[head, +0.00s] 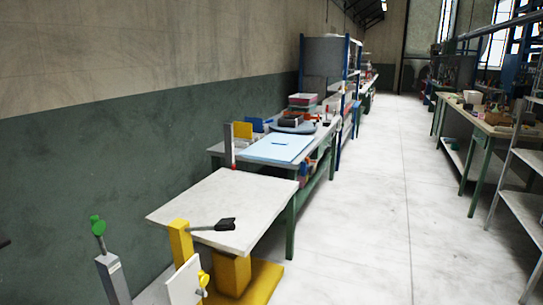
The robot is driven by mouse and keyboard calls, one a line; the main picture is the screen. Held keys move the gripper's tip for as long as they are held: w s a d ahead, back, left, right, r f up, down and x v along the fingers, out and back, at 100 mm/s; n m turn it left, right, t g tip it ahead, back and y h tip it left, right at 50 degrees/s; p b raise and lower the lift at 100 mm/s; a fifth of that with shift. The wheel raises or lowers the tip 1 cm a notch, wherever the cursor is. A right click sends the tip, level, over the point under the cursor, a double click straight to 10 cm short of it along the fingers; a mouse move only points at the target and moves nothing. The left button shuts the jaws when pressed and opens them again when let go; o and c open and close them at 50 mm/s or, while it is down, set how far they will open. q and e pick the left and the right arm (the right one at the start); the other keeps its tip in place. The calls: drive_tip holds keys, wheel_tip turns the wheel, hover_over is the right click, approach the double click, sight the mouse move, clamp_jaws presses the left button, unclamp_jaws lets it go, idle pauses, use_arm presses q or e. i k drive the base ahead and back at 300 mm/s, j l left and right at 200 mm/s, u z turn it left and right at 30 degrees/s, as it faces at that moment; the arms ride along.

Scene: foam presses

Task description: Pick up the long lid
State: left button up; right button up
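I cannot make out a long lid for certain in the head view. A pale grey worktable (215,200) stands in front of me, and its top holds no clear lid. A dark arrow-shaped piece (222,224) shows over the table's near edge, beside a yellow post (180,242). Neither of my grippers can be made out. A dark sliver at the left edge is too small to identify.
A yellow base (262,284), a white plate (185,281) and a grey post (112,277) with a green knob (97,223) stand close in front. A wall runs along the left. More benches line the right. The pale floor aisle (375,190) between is clear.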

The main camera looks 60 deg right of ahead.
sight(276, 148)
drive_tip(key=z, duration=2.15)
drive_tip(key=i+l+z, duration=0.25)
drive_tip(key=i, duration=0.4)
drive_tip(key=i+z, duration=0.3)
drive_tip(key=i, duration=0.3)
drive_tip(key=i+u, duration=0.1)
drive_tip(key=i, duration=0.5)
drive_tip(key=i+l, duration=0.15)
drive_tip(key=i, duration=0.5)
drive_tip(key=i+u, duration=0.15)
drive_tip(key=i, duration=0.45)
